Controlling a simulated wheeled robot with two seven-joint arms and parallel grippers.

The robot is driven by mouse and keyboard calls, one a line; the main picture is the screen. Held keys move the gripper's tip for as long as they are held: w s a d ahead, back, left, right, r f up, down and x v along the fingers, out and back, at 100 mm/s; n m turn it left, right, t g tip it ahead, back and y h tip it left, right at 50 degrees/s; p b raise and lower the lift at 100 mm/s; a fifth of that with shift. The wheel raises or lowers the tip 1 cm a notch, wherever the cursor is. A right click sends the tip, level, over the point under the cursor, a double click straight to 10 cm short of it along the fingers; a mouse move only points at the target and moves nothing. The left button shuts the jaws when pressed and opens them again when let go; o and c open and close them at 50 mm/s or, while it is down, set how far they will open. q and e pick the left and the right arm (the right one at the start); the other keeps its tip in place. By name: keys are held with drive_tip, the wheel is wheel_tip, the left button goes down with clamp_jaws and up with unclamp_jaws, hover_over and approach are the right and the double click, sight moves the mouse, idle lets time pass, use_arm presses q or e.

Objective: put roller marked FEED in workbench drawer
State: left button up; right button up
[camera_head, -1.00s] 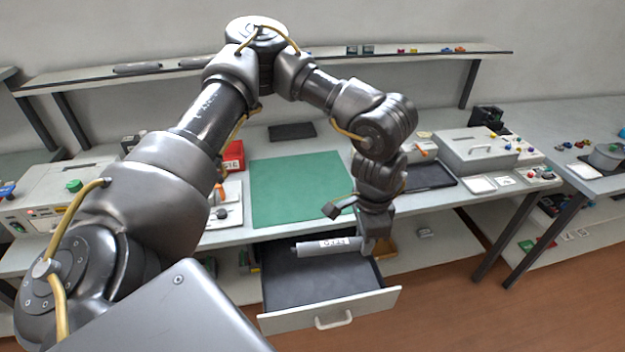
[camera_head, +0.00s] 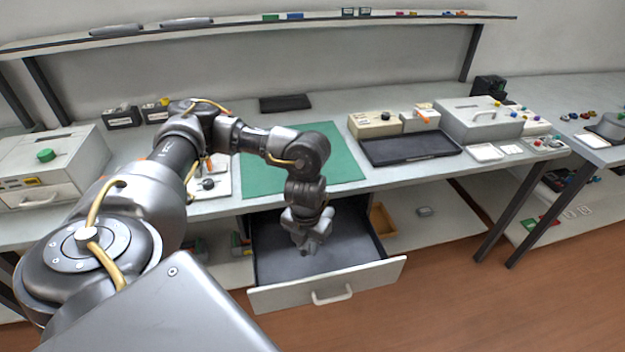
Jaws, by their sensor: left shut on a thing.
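The workbench drawer (camera_head: 375,279) is pulled out below the bench top, with a dark floor and a white front with a handle. My left gripper (camera_head: 306,248) points down into the drawer opening, around its middle. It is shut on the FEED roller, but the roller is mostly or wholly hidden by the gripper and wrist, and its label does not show. I cannot tell whether the roller touches the drawer floor. My right gripper is not in view.
A green mat (camera_head: 345,165) lies on the bench above the drawer. A black tray (camera_head: 410,149) and a grey lidded box (camera_head: 480,120) stand to its right. An orange-brown bin (camera_head: 382,222) sits on the lower shelf just right of the drawer. Drawer floor around the gripper looks clear.

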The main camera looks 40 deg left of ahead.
use_arm(q)
drive_tip(key=shift+s+a+f+m, duration=0.15)
drive_tip(key=shift+a+f+m, duration=0.1)
drive_tip(key=shift+f+m, duration=0.2)
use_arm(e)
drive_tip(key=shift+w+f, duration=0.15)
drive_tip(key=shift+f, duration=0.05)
use_arm(q)
drive_tip(key=b, duration=0.2)
hover_over(306, 272)
wheel_tip(306, 272, down, 5)
drive_tip(key=shift+s+f, duration=0.1)
drive_tip(key=shift+f, duration=0.05)
drive_tip(key=shift+a+f, duration=0.1)
drive_tip(key=shift+f, duration=2.2)
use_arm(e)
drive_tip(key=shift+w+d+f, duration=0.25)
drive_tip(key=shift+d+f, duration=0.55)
